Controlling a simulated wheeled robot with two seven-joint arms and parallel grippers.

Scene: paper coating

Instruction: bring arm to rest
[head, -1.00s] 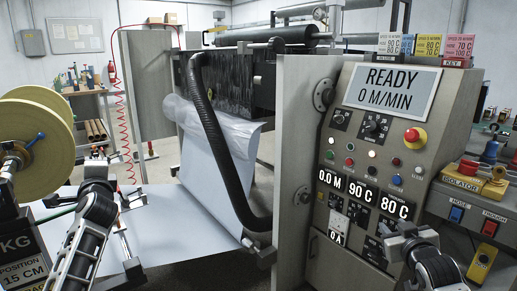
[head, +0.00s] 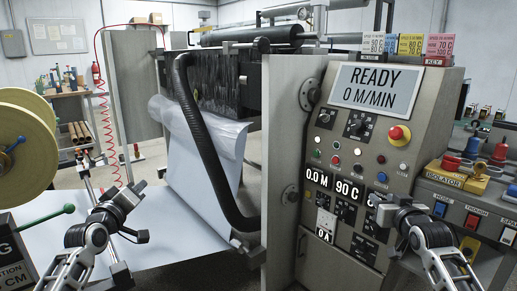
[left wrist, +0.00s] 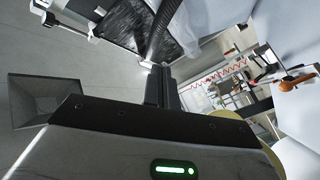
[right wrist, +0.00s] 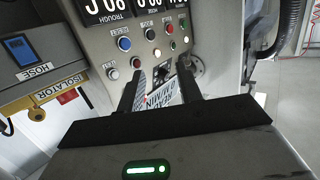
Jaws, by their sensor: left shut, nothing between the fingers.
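My left gripper (head: 130,193) is in the lower left of the head view, in front of the pale sheet. In the left wrist view its two dark fingers (left wrist: 161,88) are together with nothing between them. My right gripper (head: 378,202) is in front of the lower part of the control panel (head: 345,160) and covers part of its readouts. In the right wrist view its fingers (right wrist: 160,92) are apart. The panel's display, seen upside down, shows through the gap, and I see nothing held.
The pale sheet (head: 195,225) runs down from the coating machine beside a black hose (head: 190,130). A large yellowish roll (head: 22,150) is at the far left. The switch box (head: 470,205) with HOSE and TROUGH switches stands close to the right arm.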

